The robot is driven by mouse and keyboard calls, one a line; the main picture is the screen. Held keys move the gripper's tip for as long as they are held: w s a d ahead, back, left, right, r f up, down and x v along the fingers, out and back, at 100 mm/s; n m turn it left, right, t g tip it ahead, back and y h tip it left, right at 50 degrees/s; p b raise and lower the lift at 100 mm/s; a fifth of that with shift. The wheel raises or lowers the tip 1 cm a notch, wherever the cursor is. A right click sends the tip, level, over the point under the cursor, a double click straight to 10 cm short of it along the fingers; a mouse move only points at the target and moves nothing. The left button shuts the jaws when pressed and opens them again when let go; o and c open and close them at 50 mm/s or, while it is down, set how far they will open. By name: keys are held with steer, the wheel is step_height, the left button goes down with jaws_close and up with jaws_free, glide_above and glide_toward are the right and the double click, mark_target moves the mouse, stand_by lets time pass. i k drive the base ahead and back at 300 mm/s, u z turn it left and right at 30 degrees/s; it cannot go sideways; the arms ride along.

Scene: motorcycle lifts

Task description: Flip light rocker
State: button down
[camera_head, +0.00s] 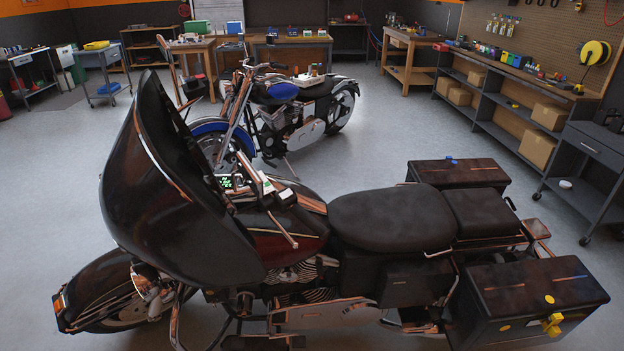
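A dark red and black motorcycle (290,225) with a large front fairing (165,190) fills the foreground. It stands side-on with its front to the left. Behind the fairing, a small panel with green lit marks (226,183) shows near the handlebar. A white and green block (266,187) and another pale block (287,197) sit beside it, close to a lever (285,234). No light rocker can be told apart at this size. My gripper is not in view.
A blue motorcycle (285,92) stands behind. Hard side cases (535,298) flank the rear; the near one has a yellow latch (552,325). A workbench (525,80) with shelves and boxes lines the right wall. A grey cart (590,155) stands at right.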

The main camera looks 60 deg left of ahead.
mark_target(285, 194)
steer(key=i, duration=0.5)
steer(key=u, duration=3.4)
steer(key=i, duration=1)
steer(key=z, duration=0.05)
